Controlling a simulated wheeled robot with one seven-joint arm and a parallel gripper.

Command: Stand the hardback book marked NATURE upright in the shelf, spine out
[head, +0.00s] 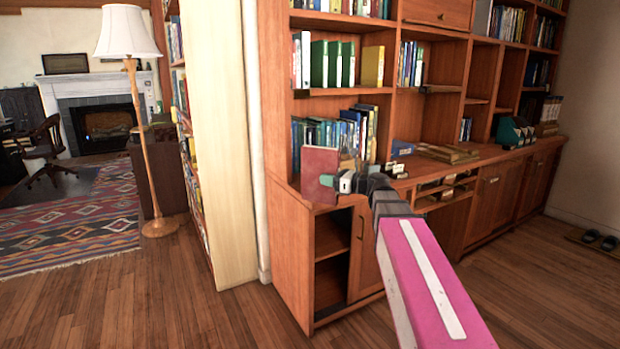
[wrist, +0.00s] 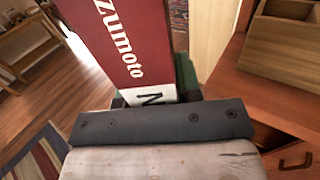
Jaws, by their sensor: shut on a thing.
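A red hardback book (head: 320,172) is held up in front of the left end of the wooden shelf unit (head: 285,235). In the wrist view its red face (wrist: 125,40) carries white lettering, "zumoto", and a white band with part of a letter like N; the rest is hidden. My gripper (head: 342,182) is shut on this book at its lower part. The book looks roughly upright and apart from the shelf boards. Behind it, a row of blue and green books (head: 340,132) stands on a shelf, with green and yellow books (head: 330,64) one shelf higher.
Below the held book is an open cabinet bay (head: 331,268). A pale bookcase end panel (head: 225,140) and floor lamp (head: 150,150) stand left.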

